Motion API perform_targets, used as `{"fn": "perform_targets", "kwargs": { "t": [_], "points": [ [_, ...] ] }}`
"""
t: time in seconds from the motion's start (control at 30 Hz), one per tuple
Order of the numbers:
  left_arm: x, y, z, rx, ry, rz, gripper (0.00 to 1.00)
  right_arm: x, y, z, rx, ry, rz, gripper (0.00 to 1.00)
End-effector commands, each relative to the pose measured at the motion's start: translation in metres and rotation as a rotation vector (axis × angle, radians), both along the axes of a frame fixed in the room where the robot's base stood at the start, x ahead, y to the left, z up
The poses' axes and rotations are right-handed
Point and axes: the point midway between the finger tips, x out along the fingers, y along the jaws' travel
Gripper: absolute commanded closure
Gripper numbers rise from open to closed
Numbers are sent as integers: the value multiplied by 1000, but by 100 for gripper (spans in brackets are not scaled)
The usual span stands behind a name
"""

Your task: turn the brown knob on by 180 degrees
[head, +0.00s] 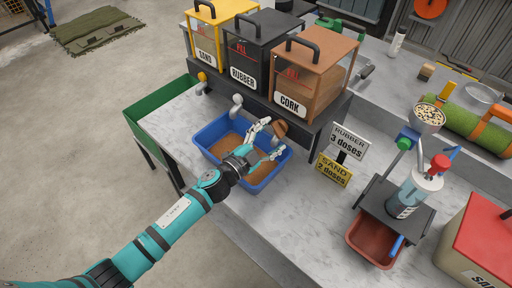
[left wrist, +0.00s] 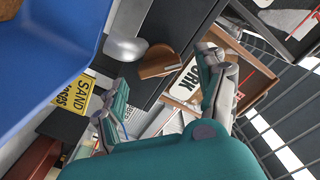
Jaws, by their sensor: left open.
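The brown knob (head: 281,128) is below the cork dispenser (head: 321,57), over the right side of the blue tub (head: 208,130). In the left wrist view the brown knob (left wrist: 157,61) is a half-round piece next to a grey rounded part. My left gripper (head: 270,141) is open over the tub, its fingers pointing toward the knob. In the left wrist view its fingers (left wrist: 163,84) are spread, with the knob just beyond and between them. I see no clear contact. My right gripper is not in view.
The sand dispenser (head: 207,42) and rubber dispenser (head: 251,57) stand left of the cork one, with yellow and grey knobs below. Dose signs (head: 347,142) stand right of the tub. A bottle device (head: 406,198) is farther right. The counter front (head: 262,218) is bare.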

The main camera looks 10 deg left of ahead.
Motion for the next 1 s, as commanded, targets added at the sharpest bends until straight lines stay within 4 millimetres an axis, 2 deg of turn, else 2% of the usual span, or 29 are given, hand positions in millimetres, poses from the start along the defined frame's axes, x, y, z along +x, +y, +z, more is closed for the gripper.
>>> {"fn": "perform_targets", "kwargs": {
  "t": [0.2, 0.4, 0.6, 0.83, 1.0],
  "points": [
    [-41, 29, -1, 2, 3, -1, 27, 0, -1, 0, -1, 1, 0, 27],
    [-66, 48, -1, 1, 2, -1, 27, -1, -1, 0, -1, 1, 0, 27],
    [-75, 54, 0, 0, 1, -1, 27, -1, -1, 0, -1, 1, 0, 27],
    [-75, 54, 0, 0, 1, -1, 27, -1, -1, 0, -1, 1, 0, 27],
    [-73, 63, -1, -21, 35, 64, 27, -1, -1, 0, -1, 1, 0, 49]
  ]
}}
